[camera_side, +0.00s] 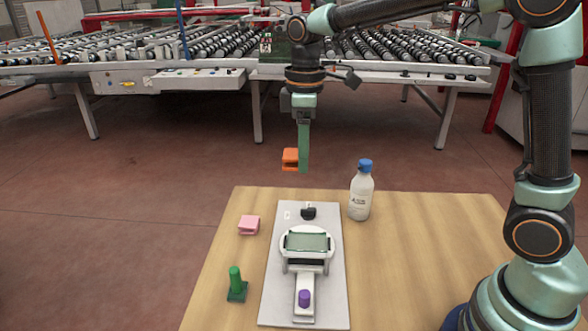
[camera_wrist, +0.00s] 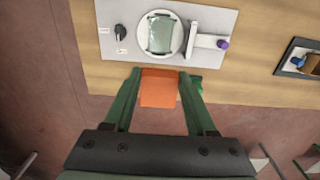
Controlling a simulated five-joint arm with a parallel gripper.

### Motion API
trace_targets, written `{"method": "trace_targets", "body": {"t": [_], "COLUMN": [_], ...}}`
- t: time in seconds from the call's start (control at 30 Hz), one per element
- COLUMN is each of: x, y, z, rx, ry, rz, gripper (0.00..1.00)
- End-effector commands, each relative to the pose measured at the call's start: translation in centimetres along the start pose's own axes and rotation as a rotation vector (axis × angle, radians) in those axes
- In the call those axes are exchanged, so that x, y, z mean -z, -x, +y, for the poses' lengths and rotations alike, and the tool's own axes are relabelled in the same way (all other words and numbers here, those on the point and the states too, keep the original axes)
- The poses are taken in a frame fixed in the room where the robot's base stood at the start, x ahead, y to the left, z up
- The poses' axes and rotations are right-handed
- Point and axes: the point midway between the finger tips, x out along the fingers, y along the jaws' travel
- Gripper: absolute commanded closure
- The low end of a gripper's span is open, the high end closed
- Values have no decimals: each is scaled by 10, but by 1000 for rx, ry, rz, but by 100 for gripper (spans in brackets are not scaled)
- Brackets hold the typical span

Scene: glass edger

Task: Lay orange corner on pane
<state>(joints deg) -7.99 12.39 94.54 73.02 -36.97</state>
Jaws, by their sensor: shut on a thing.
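My gripper (camera_wrist: 160,88) is shut on the orange corner (camera_wrist: 159,88), which sits between its two green fingers. In the side view the orange corner (camera_side: 290,159) is held in the air, above and behind the far edge of the table. The pane (camera_side: 307,242) is a small greenish glass piece lying on a round white support on the grey plate. In the wrist view the pane (camera_wrist: 160,34) lies ahead of the fingertips. The gripper and the corner are apart from the pane.
The grey plate (camera_side: 332,302) also carries a black knob (camera_side: 308,212) and a purple knob (camera_side: 304,298). A pink corner piece (camera_side: 249,225) and a green peg-like piece (camera_side: 236,284) stand left of it. A white bottle with blue cap (camera_side: 361,193) stands right. The right table (camera_side: 430,240) is clear.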

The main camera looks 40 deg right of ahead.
Motion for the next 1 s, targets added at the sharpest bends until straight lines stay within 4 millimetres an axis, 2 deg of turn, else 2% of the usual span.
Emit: {"method": "trace_targets", "body": {"t": [0.17, 0.6, 0.7, 1.0], "x": [-5, -5, -4, -4], "y": [-27, -133, -149, -177], "z": [-1, -1, -1, -1], "rx": [4, 4, 3, 3], "ry": [-2, -2, -2, -2], "rz": [-6, -6, -4, -4], "gripper": [95, 95, 95, 95]}}
